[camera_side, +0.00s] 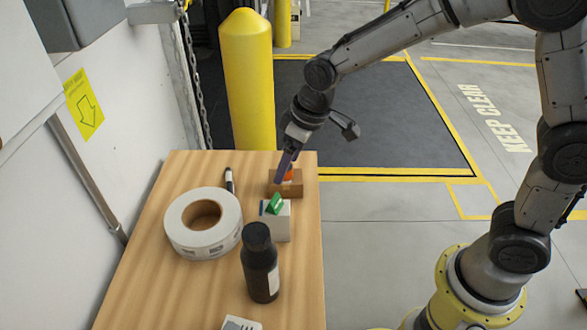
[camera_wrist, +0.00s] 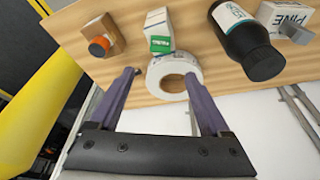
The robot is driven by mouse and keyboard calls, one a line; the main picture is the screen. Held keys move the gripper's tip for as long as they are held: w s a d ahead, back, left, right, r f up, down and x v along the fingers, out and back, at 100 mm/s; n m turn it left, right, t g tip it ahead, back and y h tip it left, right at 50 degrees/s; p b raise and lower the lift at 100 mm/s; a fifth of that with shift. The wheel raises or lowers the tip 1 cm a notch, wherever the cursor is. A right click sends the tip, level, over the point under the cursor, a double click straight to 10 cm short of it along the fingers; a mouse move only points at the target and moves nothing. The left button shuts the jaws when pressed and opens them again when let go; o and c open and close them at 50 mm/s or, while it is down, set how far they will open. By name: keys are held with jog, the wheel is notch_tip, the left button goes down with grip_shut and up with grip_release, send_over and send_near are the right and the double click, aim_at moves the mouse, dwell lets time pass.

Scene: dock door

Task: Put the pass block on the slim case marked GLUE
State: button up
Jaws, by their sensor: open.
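A small green block (camera_side: 274,203) with pale marks sits tilted on top of a white box (camera_side: 280,226); in the wrist view the green block (camera_wrist: 160,43) shows lettering too small to read, with the white box (camera_wrist: 157,20) behind it. I cannot tell for sure that it is the pass block. No GLUE marking is readable; a white case (camera_wrist: 287,17) at the right of the wrist view reads PINE, with a grey piece (camera_wrist: 297,34) on it. My gripper (camera_wrist: 161,77) is open and empty; in the side view my gripper (camera_side: 280,179) is near a brown block.
The brown block (camera_side: 291,190) carries an orange piece (camera_side: 290,173). A white tape roll (camera_side: 180,225), a dark marker (camera_side: 229,180) and a black bottle (camera_side: 261,275) stand or lie on the wooden table (camera_side: 140,270). A yellow post (camera_side: 247,80) stands behind.

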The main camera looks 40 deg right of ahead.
jog(key=s+d+r+m+t, duration=0.1)
jog(key=s+d+r+m, duration=0.1)
jog(key=s+d+r, duration=0.65)
jog(key=s+d+r+m+t+h, duration=0.1)
jog(key=s+d+m, duration=0.1)
jog(key=s, duration=1.4)
jog(key=shift+d+r+m, duration=0.2)
jog(key=shift+d+m, duration=0.1)
jog(key=shift+d, duration=0.4)
